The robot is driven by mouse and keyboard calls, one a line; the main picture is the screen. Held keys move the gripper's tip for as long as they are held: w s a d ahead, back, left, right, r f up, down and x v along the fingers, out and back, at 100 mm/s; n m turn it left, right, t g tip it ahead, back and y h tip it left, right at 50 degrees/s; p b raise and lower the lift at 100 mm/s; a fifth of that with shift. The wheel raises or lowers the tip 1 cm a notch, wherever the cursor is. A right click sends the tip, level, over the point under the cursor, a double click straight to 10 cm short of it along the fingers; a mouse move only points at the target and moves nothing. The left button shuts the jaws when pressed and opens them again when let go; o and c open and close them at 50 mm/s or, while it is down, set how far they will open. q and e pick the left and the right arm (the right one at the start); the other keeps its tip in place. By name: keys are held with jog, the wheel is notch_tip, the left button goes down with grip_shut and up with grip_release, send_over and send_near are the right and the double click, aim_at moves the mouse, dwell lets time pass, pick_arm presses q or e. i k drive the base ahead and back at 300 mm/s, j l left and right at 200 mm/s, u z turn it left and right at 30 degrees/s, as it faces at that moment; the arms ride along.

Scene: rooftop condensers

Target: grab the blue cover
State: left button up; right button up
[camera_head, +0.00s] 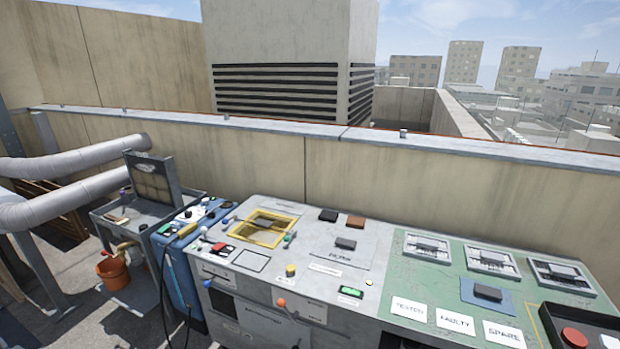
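A flat blue square (468,291) lies on the green section at the right, with a dark grey block (488,292) on top of it. A blue cabinet (181,281) stands at the left end of the grey bench. I cannot tell from this view which blue thing is the cover. Neither of my grippers shows in the view.
The grey bench (376,258) carries a yellow-framed opening (236,222) and small parts. Three white-framed units (491,262) sit behind the blue square, with label cards in front. A red button (574,337) is at the right. An orange bucket (113,273) stands left.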

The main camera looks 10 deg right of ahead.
aim_at(494, 297)
jog(key=z, duration=1.65)
jog(key=i+j+u, duration=0.1)
jog(key=j, duration=0.3)
jog(key=i+j, duration=0.3)
jog(key=i+j+u, duration=0.15)
jog(key=j, duration=0.35)
jog(key=i, duration=0.05)
